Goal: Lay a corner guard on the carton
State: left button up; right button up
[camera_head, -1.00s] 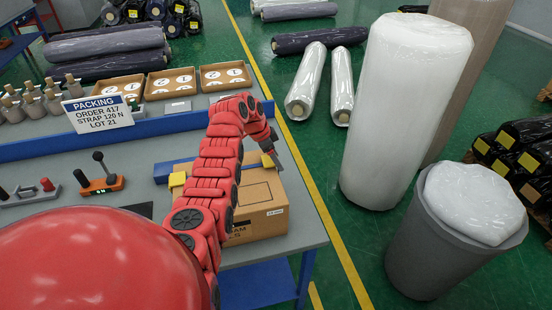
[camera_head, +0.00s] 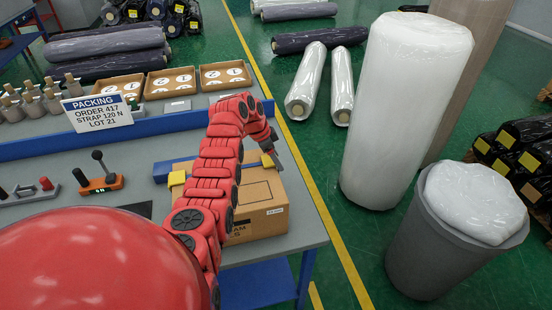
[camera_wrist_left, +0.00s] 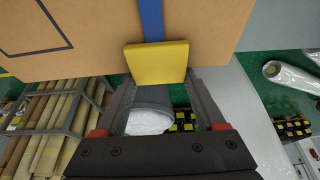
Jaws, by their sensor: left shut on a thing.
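The brown carton (camera_head: 262,198) sits on the grey packing table at its right end, partly hidden by my left arm. My left gripper (camera_wrist_left: 158,82) is shut on a yellow corner guard (camera_wrist_left: 157,62). The guard is at the carton's edge, over a blue strap (camera_wrist_left: 152,18) running along the carton face; I cannot tell whether it presses fully against it. In the head view the held guard (camera_head: 267,161) shows at the carton's right far edge. Another yellow corner guard (camera_head: 177,179) is at the carton's left edge. My right gripper is not in view.
A strapping tool (camera_head: 102,183) with an orange base lies on the table at left. A packing sign (camera_head: 97,113) and trays (camera_head: 170,82) stand behind the blue rail. A grey bin (camera_head: 430,262) and a tall wrapped roll (camera_head: 405,110) stand on the floor at right.

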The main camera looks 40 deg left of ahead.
aim_at(267, 160)
pick_arm(q)
jog(key=o, duration=1.3)
jog(key=shift+a+r, duration=0.15)
jog(key=shift+r, duration=0.05)
jog(key=b+v, duration=0.3)
jog(key=v, duration=0.4)
jog(key=shift+s+a+r+b, duration=0.1)
jog(key=shift+s+r+b, duration=0.05)
jog(key=shift+b, duration=0.15)
jog(key=v, duration=0.9)
jog(key=shift+r, duration=0.25)
